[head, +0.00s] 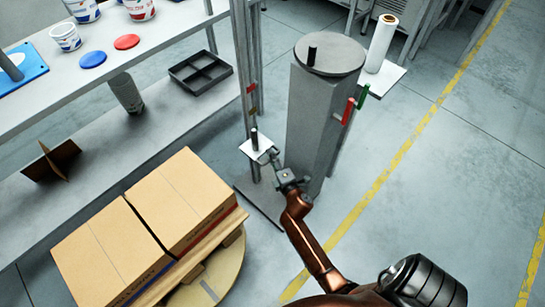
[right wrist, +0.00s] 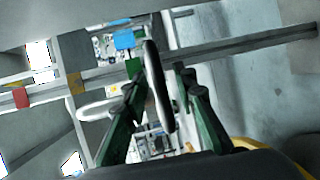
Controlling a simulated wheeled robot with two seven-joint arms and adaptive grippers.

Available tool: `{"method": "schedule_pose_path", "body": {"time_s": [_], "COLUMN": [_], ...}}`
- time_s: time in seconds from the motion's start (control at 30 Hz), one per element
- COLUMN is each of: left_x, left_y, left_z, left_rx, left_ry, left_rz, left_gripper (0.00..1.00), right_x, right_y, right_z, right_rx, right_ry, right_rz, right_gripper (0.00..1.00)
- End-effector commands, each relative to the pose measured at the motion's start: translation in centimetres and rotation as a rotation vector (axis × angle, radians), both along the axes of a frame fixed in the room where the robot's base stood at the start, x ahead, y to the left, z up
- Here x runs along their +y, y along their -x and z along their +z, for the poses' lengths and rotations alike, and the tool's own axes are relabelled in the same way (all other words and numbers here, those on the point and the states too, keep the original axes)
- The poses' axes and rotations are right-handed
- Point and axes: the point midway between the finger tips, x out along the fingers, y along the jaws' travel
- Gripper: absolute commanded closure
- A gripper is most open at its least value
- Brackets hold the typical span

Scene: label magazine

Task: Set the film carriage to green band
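The film carriage, a small white plate (head: 255,149) with a short black post, sits low on a grey upright (head: 243,60). The upright carries a red band (head: 251,88) and a yellow band (head: 252,109) above the plate. My right gripper (head: 269,157) is at the plate's right front edge. In the right wrist view its fingers (right wrist: 162,85) are spread either side of a dark, pale-rimmed piece (right wrist: 157,88), with a gap on the right; contact is unclear. That view also shows a green band (right wrist: 132,67) beyond the left fingertip. My left gripper is out of view.
A grey column (head: 318,120) with a round top stands right of the carriage, with red (head: 348,111) and green (head: 363,96) pieces on its side. A white film roll (head: 382,43) stands behind it. Cartons (head: 183,200) sit on a pallet at lower left, near a shelf (head: 110,160).

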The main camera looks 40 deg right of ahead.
Motion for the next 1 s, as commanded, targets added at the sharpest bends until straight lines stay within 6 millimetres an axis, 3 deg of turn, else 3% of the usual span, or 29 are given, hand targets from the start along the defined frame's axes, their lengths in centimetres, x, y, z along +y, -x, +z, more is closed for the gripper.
{"method": "schedule_pose_path", "body": {"time_s": [0.33, 1.0], "left_x": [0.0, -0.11], "left_y": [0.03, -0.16], "left_z": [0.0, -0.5], "left_rx": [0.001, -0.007], "left_ry": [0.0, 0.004], "left_rz": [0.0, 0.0], "left_gripper": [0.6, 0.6], "right_x": [-0.06, -0.49], "right_y": [0.05, 0.31], "right_z": [-0.03, -0.56], "right_rx": [0.0, 0.003], "right_ry": [0.0, 0.001], "right_rz": [-0.001, -0.007], "right_gripper": [1.0, 1.0]}}
